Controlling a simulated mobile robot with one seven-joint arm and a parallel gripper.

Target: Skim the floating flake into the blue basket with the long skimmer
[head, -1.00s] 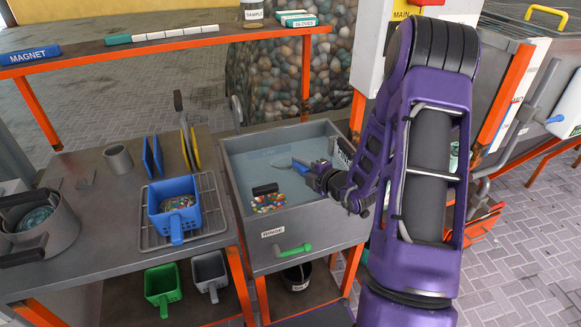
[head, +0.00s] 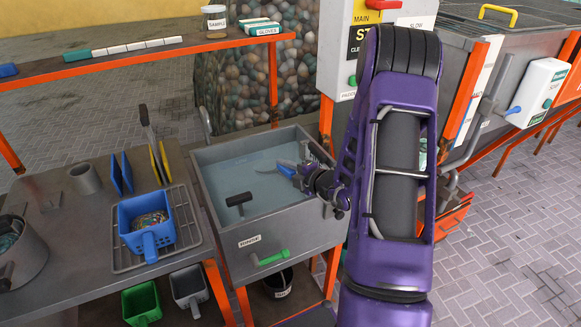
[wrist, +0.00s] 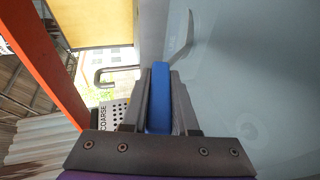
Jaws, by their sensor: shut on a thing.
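My gripper (head: 304,177) is shut on the blue handle (head: 286,170) of a skimmer, above the right side of the water tank (head: 215,235). In the wrist view the blue handle (wrist: 159,98) stands between the two fingers. A thin grey piece (wrist: 182,38) beyond it reaches over pale water; whether it touches the water is unclear. The blue basket (head: 132,240) stands on a wire rack left of the tank, with multicoloured bits (head: 150,219) inside. I can make out no flakes on the tank's water now.
A black T-shaped handle (head: 239,199) stands in the tank's front left. A green tap handle (head: 270,258) juts from the tank front. Yellow and blue paddles (head: 158,160) stand behind the basket. A perforated plate marked COARSE (wrist: 112,118) is close left of my gripper.

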